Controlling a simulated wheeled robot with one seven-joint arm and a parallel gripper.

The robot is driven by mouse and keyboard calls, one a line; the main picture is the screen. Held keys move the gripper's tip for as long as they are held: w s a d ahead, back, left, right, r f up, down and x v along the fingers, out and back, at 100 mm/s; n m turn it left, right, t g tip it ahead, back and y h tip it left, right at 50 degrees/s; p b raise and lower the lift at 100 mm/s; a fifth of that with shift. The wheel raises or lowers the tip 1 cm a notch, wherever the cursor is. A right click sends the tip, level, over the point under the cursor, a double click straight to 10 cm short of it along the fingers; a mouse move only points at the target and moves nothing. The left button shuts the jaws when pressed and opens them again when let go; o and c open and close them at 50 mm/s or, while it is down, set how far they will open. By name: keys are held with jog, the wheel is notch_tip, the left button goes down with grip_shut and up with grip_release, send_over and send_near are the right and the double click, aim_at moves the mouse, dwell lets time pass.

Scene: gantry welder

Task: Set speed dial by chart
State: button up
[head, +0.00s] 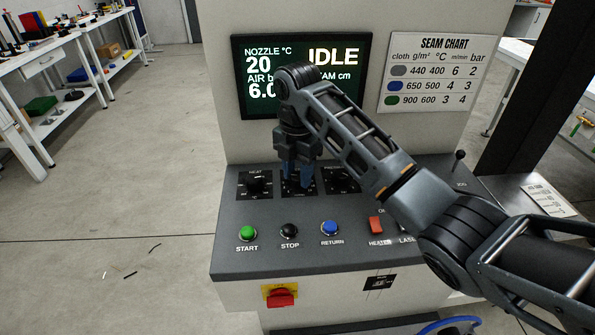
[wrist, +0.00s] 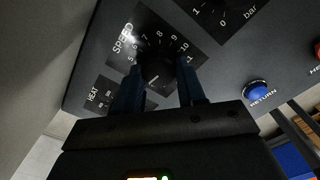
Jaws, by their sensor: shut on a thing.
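The speed dial (wrist: 158,70) is a black knob on a black plate marked SPEED, with numbers from about 5 to 11 showing. My gripper (wrist: 160,92) is shut on this dial, one blue finger on each side. A short pale mark shows on the knob, but I cannot tell which number it points to. In the head view my gripper (head: 299,180) comes down over the middle dial and hides most of it. The seam chart (head: 433,73) lists m/min as 6 for grey, 4 for blue and 3 for green.
The screen (head: 262,80) reads IDLE, nozzle 20, and is partly behind my arm. The heat dial (head: 254,183) is left of my gripper, a pressure dial (head: 341,181) right. In front are the green start (head: 247,232), black stop (head: 289,230) and blue return (head: 330,228) buttons.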

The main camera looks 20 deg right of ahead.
aim_at(298, 176)
jog(key=o, duration=1.1)
jog(key=shift+c, duration=0.2)
jog(key=shift+r, duration=0.15)
notch_tip(298, 176, up, 6)
jog(key=shift+w+d+r, duration=0.1)
jog(key=shift+r, duration=0.7)
